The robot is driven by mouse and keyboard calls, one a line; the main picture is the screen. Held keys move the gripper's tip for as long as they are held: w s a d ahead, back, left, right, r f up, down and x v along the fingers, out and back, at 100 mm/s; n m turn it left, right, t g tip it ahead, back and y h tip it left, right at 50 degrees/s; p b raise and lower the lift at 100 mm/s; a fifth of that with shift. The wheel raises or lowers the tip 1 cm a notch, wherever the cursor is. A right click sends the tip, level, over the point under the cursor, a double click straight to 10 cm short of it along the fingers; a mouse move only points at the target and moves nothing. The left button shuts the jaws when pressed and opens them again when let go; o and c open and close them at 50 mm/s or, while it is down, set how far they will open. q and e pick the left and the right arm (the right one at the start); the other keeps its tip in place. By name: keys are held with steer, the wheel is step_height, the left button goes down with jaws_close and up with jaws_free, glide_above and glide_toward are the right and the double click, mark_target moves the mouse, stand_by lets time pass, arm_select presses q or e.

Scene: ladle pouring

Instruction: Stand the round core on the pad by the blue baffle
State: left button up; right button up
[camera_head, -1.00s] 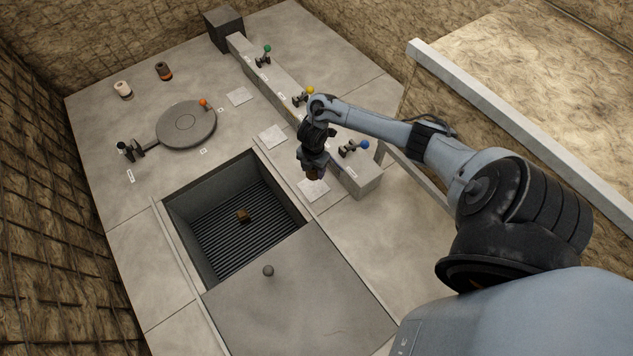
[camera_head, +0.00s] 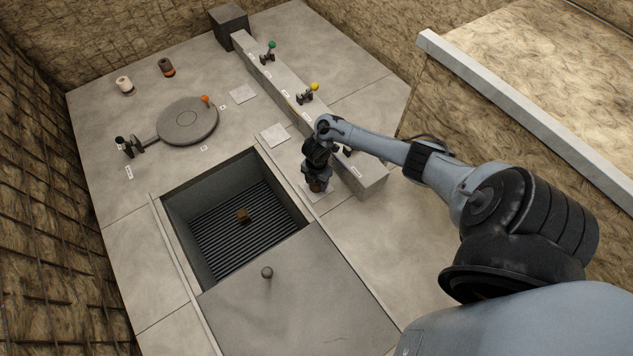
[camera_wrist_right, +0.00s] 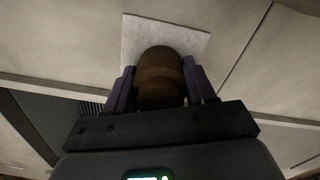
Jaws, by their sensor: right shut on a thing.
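My right gripper (camera_head: 317,181) is shut on the round core (camera_wrist_right: 160,80), a brown rounded piece, gripped between the purple fingers in the right wrist view. The core is over or on the pale square pad (camera_wrist_right: 140,32) at the near end of the grey beam; the pad's edge also shows in the head view (camera_head: 304,191). I cannot tell whether the core touches the pad. It looks roughly upright. The blue knob of the baffle is hidden behind my right arm; only a dark bit of its lever (camera_head: 347,150) shows. My left gripper is not in view.
An open pit (camera_head: 180,205) with a grate and a small brown block (camera_head: 243,216) lies left of the pad. Yellow (camera_head: 315,87) and green (camera_head: 272,44) levers stand along the beam (camera_head: 283,88). Two small cylinders (camera_head: 124,85) (camera_head: 166,67) and a round lid (camera_head: 187,121) lie farther left.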

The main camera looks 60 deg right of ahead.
steer(key=o, duration=1.1)
steer(key=shift+f, duration=0.15)
steer(key=shift+o, duration=0.2)
